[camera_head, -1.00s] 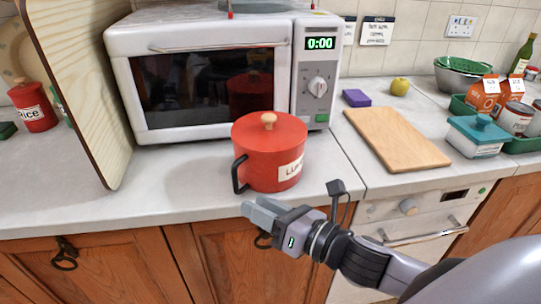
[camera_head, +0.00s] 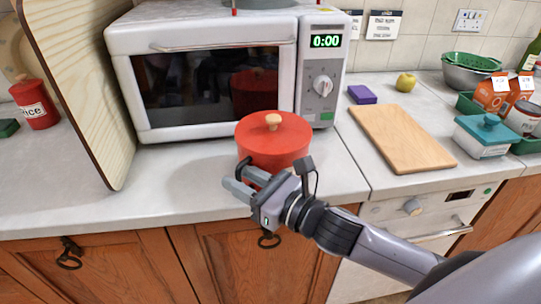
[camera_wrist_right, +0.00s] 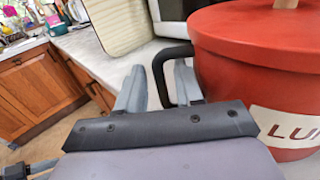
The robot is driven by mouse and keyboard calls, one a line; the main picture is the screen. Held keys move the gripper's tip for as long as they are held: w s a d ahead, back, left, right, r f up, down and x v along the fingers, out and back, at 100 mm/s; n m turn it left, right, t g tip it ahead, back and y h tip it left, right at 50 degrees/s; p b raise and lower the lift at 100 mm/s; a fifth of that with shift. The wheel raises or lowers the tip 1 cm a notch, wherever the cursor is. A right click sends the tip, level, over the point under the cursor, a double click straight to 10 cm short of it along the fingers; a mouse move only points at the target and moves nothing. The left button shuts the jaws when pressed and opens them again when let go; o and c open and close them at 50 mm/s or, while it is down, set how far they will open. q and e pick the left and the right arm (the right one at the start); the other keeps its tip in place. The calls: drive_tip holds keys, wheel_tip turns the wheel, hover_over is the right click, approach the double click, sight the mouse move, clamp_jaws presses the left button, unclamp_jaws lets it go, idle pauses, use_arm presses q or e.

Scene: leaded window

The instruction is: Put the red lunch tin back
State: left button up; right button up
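The red lunch tin (camera_head: 278,142) stands upright on the counter in front of the microwave, with its red lid and pale wooden knob on. In the right wrist view the tin (camera_wrist_right: 245,85) fills the right side, with part of its white label and its black side handle (camera_wrist_right: 172,54) showing. My right gripper (camera_head: 236,177) is at the tin's front left, hiding the handle and label in the head view. Its fingers are apart, and in the wrist view the handle's upright bar appears between them, not clamped.
A white microwave (camera_head: 215,75) with its door shut stands behind the tin. A wooden board (camera_head: 80,95) leans at the left, with a red rice tin (camera_head: 35,104) beyond. A chopping board (camera_head: 402,138) and a teal-lidded box (camera_head: 485,135) lie right. The counter's front left is clear.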

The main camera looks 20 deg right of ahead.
drive_tip(key=shift+w+a, duration=0.3)
drive_tip(key=shift+w, duration=0.2)
clamp_jaws()
drive_tip(key=shift+r, duration=0.1)
